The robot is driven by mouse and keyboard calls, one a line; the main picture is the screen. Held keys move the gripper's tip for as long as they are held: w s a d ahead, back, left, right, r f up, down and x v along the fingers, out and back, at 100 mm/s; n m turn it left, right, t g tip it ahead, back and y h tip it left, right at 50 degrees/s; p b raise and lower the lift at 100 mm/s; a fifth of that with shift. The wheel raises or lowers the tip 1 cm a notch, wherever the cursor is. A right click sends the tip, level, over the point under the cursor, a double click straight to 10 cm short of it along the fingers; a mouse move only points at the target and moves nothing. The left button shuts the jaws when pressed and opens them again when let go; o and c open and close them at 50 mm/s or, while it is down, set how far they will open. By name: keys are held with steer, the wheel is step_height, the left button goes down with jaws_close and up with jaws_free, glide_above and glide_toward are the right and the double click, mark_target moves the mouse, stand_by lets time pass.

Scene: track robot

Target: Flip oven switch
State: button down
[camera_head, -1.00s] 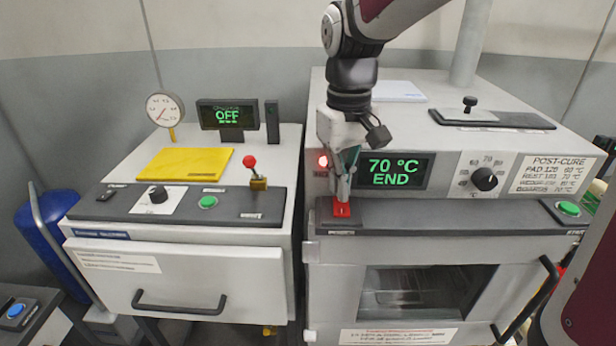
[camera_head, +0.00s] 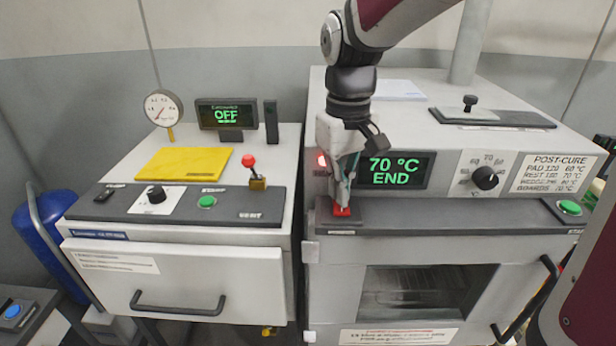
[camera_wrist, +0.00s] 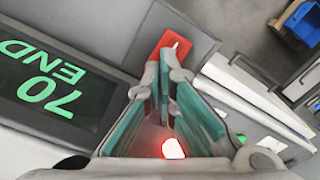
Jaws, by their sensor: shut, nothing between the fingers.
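The oven's red switch (camera_head: 341,211) sits on the dark ledge at the oven's front left, below the display. The fingers hide part of the switch in the head view. The oven display (camera_head: 396,170) reads "70 °C END", and a red lamp (camera_head: 322,160) is lit beside it.
A dial (camera_head: 485,178) and a green button (camera_head: 569,207) are to the right on the oven. On the left, the drawer unit carries a red-knobbed lever (camera_head: 249,161), a green button (camera_head: 206,202) and an "OFF" display (camera_head: 227,116). The oven door handle (camera_head: 527,300) juts out at the front.

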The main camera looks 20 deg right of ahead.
steer(key=shift+r+p, duration=2.1)
steer(key=shift+r, duration=1.35)
steer(key=shift+s+r, duration=0.1)
steer(key=s+r+m+t, duration=0.2)
steer(key=s+t, duration=0.3)
steer(key=s, duration=1.3)
steer(key=shift+t+b, duration=0.3)
steer(key=shift+b, duration=0.15)
steer(key=c, duration=2.3)
jaws_free()
